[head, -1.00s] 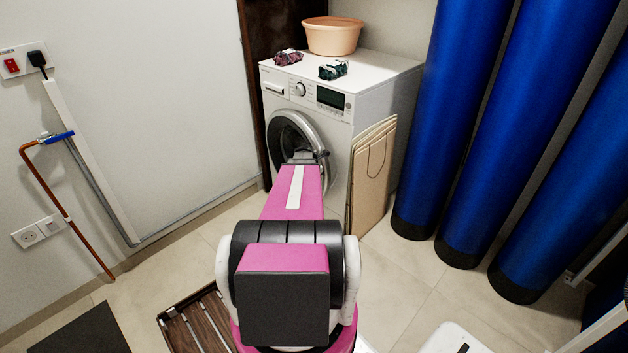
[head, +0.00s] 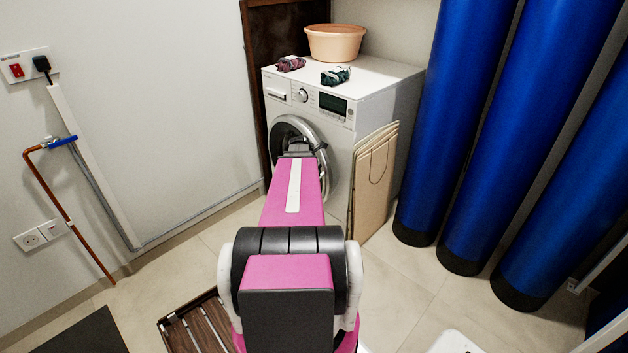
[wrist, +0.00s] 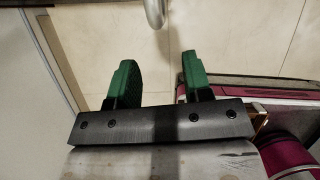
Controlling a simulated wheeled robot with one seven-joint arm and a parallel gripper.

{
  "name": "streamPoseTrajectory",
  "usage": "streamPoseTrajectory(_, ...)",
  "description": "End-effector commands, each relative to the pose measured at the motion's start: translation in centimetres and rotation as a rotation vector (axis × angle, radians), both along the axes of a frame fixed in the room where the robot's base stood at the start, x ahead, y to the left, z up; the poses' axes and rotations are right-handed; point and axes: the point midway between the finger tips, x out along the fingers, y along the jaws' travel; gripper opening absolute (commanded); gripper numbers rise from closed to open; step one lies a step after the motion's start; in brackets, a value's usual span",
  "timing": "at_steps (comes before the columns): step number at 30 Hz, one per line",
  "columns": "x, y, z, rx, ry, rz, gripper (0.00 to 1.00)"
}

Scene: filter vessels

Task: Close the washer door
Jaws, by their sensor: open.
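The white washer (head: 335,105) stands against the back wall in the head view. Its round door (head: 277,135) has a silver rim and dark glass; my arm covers its lower part, so I cannot tell how far it stands open. In the wrist view my gripper (wrist: 158,62) is open and empty, with two green fingers spread apart. A curved silver piece (wrist: 155,12), perhaps the door's rim, lies ahead of the fingertips, apart from them. In the head view my arm reaches to the front of the door and hides the fingers.
A peach basin (head: 335,42) and two crumpled cloths (head: 335,76) lie on the washer. Folded cardboard (head: 373,185) leans at its right front. Tall blue vessels (head: 510,140) stand to the right. A wooden slatted mat (head: 200,325) lies at lower left.

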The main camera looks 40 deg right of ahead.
Motion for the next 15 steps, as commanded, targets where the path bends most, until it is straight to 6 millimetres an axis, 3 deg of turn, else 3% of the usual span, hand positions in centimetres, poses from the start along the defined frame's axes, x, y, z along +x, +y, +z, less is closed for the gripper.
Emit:
streamPoseTrajectory(4, -0.14, 0.49, 1.17, 0.0, 0.0, 0.0, 0.45)
streamPoseTrajectory(14, -0.13, 0.55, 1.38, 0.001, 0.001, 0.0, 0.45)
streamPoseTrajectory(15, -0.11, 0.55, 1.38, 0.0, 0.0, -0.001, 0.32)
